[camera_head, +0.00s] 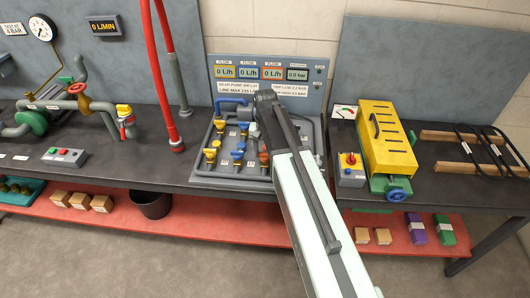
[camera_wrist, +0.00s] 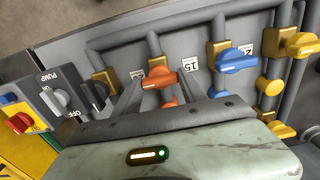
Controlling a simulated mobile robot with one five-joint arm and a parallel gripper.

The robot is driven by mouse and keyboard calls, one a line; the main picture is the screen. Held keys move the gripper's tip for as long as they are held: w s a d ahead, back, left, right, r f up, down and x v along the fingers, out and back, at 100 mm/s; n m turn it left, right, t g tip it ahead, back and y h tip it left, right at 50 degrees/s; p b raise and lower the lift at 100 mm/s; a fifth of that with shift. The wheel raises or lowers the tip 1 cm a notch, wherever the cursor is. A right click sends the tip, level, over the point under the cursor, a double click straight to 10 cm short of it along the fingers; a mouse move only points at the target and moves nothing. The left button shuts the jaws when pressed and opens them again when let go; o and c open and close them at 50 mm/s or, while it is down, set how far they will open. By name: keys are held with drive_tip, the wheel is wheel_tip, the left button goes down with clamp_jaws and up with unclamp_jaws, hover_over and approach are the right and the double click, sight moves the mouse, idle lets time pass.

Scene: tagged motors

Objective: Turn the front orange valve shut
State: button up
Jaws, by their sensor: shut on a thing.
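The front orange valve (camera_wrist: 162,78) is in the upper middle of the wrist view, its handle lying across its grey pipe. My gripper (camera_wrist: 160,84) has a dark finger at each end of this handle and is shut on it. Another orange valve (camera_wrist: 170,103) shows between the fingers, closer to my palm and partly hidden. In the head view the front orange valve (camera_head: 264,158) shows small just left of my arm, and my fingertips are hard to make out.
Blue valves (camera_wrist: 232,60) and yellow valves (camera_wrist: 298,45) stand close to the right in the wrist view. A grey pump switch box (camera_wrist: 62,97) is on the left. The panel behind the valves (camera_head: 228,72) has several displays; the readable flow ones show 0 L/h.

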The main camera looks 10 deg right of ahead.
sight(265, 154)
drive_tip(key=o, duration=1.4)
drive_tip(key=shift+c, duration=0.2)
wheel_tip(265, 154, up, 8)
drive_tip(key=p, duration=0.8)
drive_tip(key=shift+f, duration=0.1)
drive_tip(key=shift+f+b, duration=0.2)
drive_tip(key=shift+b, duration=0.1)
drive_tip(key=s+n, duration=0.3)
drive_tip(key=s, duration=1.1)
drive_tip(key=shift+s+f+n+b, duration=0.35)
drive_tip(key=shift+s+n, duration=0.05)
